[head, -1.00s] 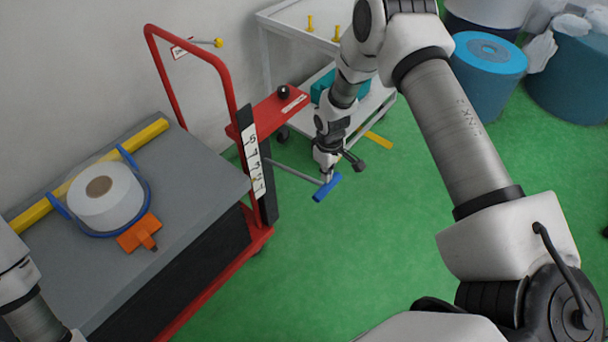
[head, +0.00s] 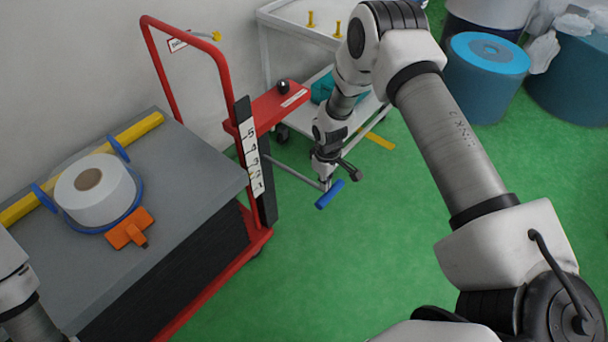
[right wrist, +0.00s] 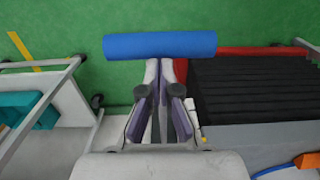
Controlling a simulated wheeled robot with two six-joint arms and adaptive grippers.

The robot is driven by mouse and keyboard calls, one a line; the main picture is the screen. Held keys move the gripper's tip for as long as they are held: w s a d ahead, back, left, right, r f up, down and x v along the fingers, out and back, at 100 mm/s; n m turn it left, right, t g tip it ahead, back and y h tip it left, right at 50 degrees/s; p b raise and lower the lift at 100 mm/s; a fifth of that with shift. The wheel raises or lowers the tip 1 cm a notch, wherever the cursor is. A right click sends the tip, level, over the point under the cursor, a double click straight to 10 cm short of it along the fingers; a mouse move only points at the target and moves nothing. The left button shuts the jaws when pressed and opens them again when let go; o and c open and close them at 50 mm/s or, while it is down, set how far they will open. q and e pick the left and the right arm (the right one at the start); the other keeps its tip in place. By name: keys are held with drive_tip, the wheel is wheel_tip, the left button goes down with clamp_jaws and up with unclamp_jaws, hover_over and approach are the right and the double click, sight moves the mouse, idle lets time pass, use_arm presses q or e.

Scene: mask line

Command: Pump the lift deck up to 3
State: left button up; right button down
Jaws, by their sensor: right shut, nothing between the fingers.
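The lift cart has a grey deck (head: 190,165) over a black bellows (head: 175,275) and a red frame (head: 225,80). A white numbered scale (head: 252,160) stands on a black post at the deck's corner; the deck's exact reading is too small to tell. A thin grey lever ends in a blue crossbar grip (head: 330,194), low over the floor. My right gripper (head: 326,182) is shut and empty, its fingertips at the grip; contact cannot be told. In the right wrist view the blue grip (right wrist: 160,45) lies across the closed fingertips (right wrist: 166,62). My left gripper is out of view.
A white roll (head: 95,190) in a blue and orange holder sits on the deck beside a yellow bar (head: 140,130). A red shelf with a black knob (head: 283,87) juts from the frame. A white trolley (head: 290,25) stands behind.

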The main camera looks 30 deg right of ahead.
wheel_tip(320, 180, down, 8)
drive_tip(key=b, duration=0.6)
drive_tip(key=shift+w+a+f, duration=0.1)
drive_tip(key=shift+w+f, duration=0.05)
idle(0.5)
